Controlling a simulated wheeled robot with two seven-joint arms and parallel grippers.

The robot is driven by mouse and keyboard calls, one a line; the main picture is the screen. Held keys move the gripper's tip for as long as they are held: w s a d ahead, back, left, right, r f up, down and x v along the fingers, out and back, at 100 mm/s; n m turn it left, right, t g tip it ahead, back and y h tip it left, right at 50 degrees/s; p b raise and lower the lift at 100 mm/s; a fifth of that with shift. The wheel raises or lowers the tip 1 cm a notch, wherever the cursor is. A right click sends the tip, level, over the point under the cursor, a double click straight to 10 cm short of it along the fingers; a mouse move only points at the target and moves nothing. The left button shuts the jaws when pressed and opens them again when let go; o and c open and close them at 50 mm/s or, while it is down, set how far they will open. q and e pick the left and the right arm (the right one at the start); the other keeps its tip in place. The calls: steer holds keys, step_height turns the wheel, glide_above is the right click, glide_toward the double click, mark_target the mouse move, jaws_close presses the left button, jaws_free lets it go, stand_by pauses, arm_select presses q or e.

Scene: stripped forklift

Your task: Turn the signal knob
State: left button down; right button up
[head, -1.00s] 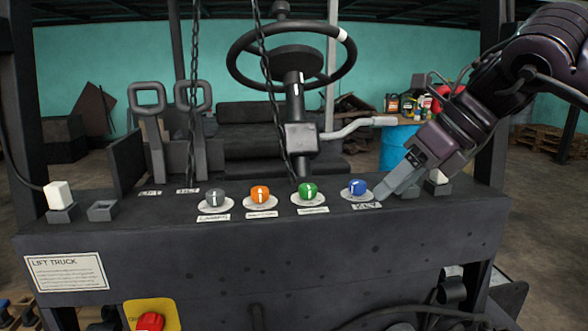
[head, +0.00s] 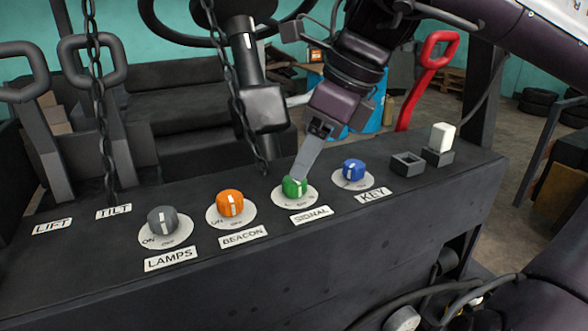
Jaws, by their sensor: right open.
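The green signal knob (head: 295,187) sits on a round white dial plate on the dark panel, above the SIGNAL label (head: 311,215). A white mark shows on its front, near upright. My right gripper (head: 299,176) reaches down from above, with its grey fingers at the top of the green knob. It is open, though the gap between the fingers is hard to see from here. Whether the fingers touch the knob or straddle it, I cannot tell. My left gripper is out of view.
The orange beacon knob (head: 230,203) and grey lamps knob (head: 162,220) stand to the left, the blue key knob (head: 354,170) close on the right. A chain (head: 242,110) hangs left of my gripper. A red lever (head: 428,75) stands behind at right.

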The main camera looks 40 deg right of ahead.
mark_target(294, 187)
steer(key=x, duration=0.3)
steer(key=shift+w+d, duration=0.1)
steer(key=shift+w+f, duration=0.5)
steer(key=shift+f, duration=0.2)
steer(key=shift+s, duration=0.1)
steer(key=shift+c, duration=3)
steer(key=c, duration=0.4)
steer(key=shift+r+n+y+p, duration=0.3)
steer(key=shift+n+p, duration=0.3)
steer(key=shift+p, duration=0.55)
steer(key=n+g+p, duration=0.1)
steer(key=n+p, duration=0.1)
steer(key=p, duration=0.1)
steer(key=n+y+p, duration=0.1)
steer(key=n+p, duration=0.2)
steer(key=shift+g, duration=0.4)
arm_select(q)
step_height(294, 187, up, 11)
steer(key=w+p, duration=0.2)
steer(key=p, duration=0.1)
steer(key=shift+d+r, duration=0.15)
arm_select(e)
steer(key=shift+w+f+n+g+y, duration=0.1)
steer(key=shift+n+g+y, duration=0.1)
steer(key=shift+n, duration=0.5)
steer(key=shift+w+f+n+g+y, duration=0.1)
steer(key=shift+w+n+g+y, duration=0.1)
steer(key=shift+n, duration=0.5)
